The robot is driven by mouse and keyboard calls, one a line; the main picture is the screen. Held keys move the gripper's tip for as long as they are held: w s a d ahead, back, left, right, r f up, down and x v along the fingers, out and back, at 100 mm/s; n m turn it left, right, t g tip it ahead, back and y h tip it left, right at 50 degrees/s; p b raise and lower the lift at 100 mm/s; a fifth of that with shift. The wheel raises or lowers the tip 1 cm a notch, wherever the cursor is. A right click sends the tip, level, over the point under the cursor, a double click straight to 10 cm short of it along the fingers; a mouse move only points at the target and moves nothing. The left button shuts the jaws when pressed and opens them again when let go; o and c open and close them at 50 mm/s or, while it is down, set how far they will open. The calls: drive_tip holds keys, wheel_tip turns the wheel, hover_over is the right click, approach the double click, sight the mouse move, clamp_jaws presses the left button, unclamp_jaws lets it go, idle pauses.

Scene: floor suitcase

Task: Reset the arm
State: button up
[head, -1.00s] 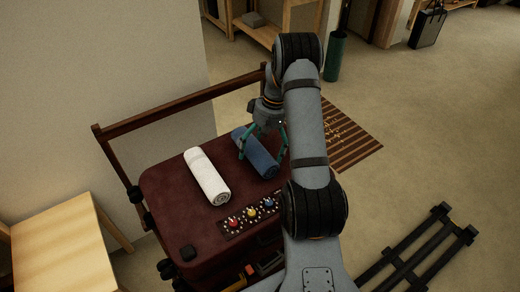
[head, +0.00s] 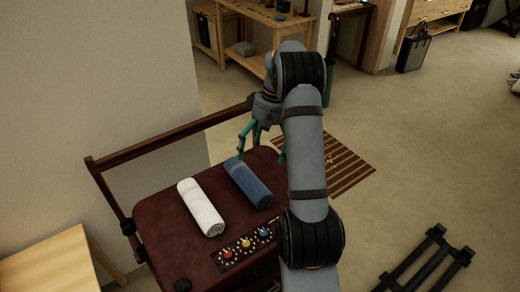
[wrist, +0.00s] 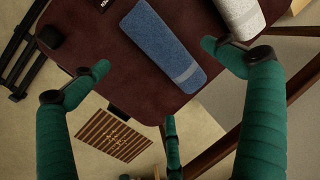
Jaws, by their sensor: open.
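My gripper (head: 262,142) is open and empty, with green fingers. It is raised above the far side of the dark red suitcase (head: 160,232). A rolled blue towel (head: 248,183) lies on the suitcase just below my gripper, apart from the fingers. A rolled white towel (head: 201,208) lies to its left. In the wrist view the blue towel (wrist: 163,45) lies between the spread fingers, at a distance below them. The white towel (wrist: 241,16) is at the top right there. Part of my gripper is hidden behind my arm in the head view.
A strip with red, yellow and blue knobs (head: 246,243) lies at the suitcase's near edge. A wooden rail (head: 170,142) runs behind it. A wooden table (head: 52,264) stands at left, a striped mat (head: 345,172) beyond, and a black rack (head: 425,262) on the floor at right.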

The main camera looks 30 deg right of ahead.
sight(253, 176)
idle(0.3)
drive_tip(key=b+x, duration=0.1)
drive_tip(key=x, duration=1.1)
drive_tip(key=shift+f, duration=0.45)
drive_tip(key=v, duration=0.3)
drive_tip(key=shift+a+r, duration=0.2)
drive_tip(key=shift+a, duration=0.05)
drive_tip(key=shift+r, duration=0.25)
